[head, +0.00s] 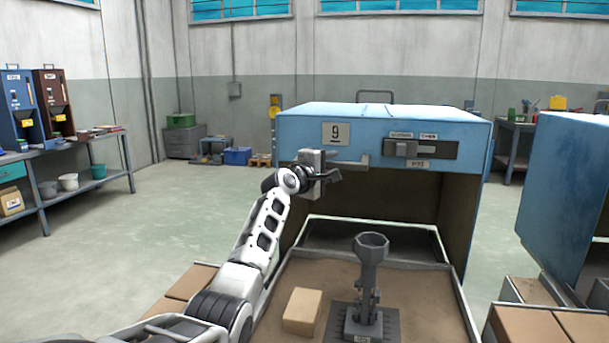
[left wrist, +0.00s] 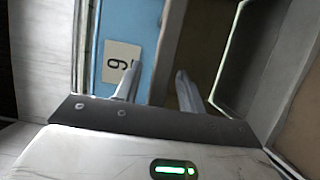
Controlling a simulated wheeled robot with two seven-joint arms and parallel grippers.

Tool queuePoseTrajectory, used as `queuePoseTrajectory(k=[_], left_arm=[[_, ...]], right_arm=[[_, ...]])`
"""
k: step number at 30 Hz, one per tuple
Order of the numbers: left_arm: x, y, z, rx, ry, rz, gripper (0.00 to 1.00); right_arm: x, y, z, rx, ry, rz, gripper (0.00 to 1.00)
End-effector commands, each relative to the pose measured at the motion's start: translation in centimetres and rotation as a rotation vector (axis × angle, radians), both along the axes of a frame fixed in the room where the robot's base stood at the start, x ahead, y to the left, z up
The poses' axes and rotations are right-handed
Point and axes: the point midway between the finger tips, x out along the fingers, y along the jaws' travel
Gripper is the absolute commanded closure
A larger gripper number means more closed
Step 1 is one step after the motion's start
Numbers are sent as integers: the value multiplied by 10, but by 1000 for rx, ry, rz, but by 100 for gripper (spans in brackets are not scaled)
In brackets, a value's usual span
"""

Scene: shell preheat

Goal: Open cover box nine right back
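The blue cover numbered nine (head: 390,122) stands at the middle of the head view, with a dark opening below its front panel. A grey handle bar (head: 352,160) sits on the panel's lower left, under the number plate (head: 336,134). My left gripper (head: 328,177) is at this handle's left end, partly hiding it. In the left wrist view its two fingers (left wrist: 158,88) are apart, with a grey bar (left wrist: 172,42) running between them near the number plate. Whether they touch it I cannot tell. My right gripper is not in view.
A grey slider (head: 405,148) sits on the panel's right. Below is a sand tray (head: 420,264) with a grey cup-topped stand (head: 370,275) and a tan block (head: 303,311). Another blue cover (head: 565,190) stands at right. Open floor lies at left.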

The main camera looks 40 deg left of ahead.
Motion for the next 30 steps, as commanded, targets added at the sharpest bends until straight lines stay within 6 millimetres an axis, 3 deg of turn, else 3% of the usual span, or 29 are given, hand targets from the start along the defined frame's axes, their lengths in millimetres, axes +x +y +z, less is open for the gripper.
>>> queuePoseTrajectory(k=[18,24,30], left_arm=[[-117,-9,-1,0,1,1,60],[-135,-11,0,-2,1,0,60],[-138,-11,0,-3,1,0,60]], right_arm=[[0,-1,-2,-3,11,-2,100],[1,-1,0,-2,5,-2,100],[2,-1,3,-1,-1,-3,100]])
